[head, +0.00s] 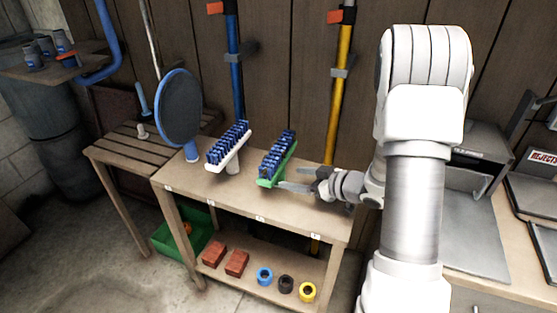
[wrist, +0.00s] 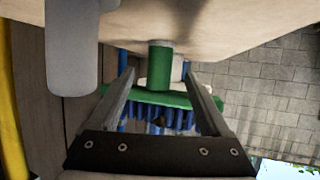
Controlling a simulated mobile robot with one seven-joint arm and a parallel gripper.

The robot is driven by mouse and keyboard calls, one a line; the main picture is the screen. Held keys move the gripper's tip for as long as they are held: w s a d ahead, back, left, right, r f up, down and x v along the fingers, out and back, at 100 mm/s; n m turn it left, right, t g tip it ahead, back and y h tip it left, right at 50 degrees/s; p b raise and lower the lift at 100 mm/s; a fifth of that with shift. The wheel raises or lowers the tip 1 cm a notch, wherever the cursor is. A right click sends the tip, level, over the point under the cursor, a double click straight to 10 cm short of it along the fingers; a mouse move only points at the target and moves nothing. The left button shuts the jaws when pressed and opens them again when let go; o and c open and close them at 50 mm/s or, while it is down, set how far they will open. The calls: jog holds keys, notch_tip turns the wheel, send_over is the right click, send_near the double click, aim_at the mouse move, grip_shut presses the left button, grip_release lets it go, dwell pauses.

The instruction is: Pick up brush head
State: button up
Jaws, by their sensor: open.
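A green brush head (head: 277,162) with blue bristles stands tilted on the wooden bench. Its bristles point up. A white brush head (head: 229,148) with blue bristles stands to its left. My gripper (head: 293,178) is open just right of the green brush head, low over the bench top. In the wrist view, which looks upside down, the green brush head's stem (wrist: 160,66) shows between the two fingers (wrist: 163,92). The green bar and blue bristles lie across the gap. I cannot tell whether the fingers touch it.
The bench top (head: 215,187) also carries a round dark paddle with a blue rim (head: 180,108) at the left. Blue (head: 234,70) and yellow (head: 344,85) poles stand against the wall behind. The lower shelf holds red bricks (head: 236,263) and coloured rings (head: 286,284).

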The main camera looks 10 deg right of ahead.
aim_at(284, 175)
jog(key=b+x, duration=0.1)
jog(key=x, duration=0.4)
jog(key=shift+b, duration=0.3)
jog(key=shift+r, duration=0.15)
grip_shut()
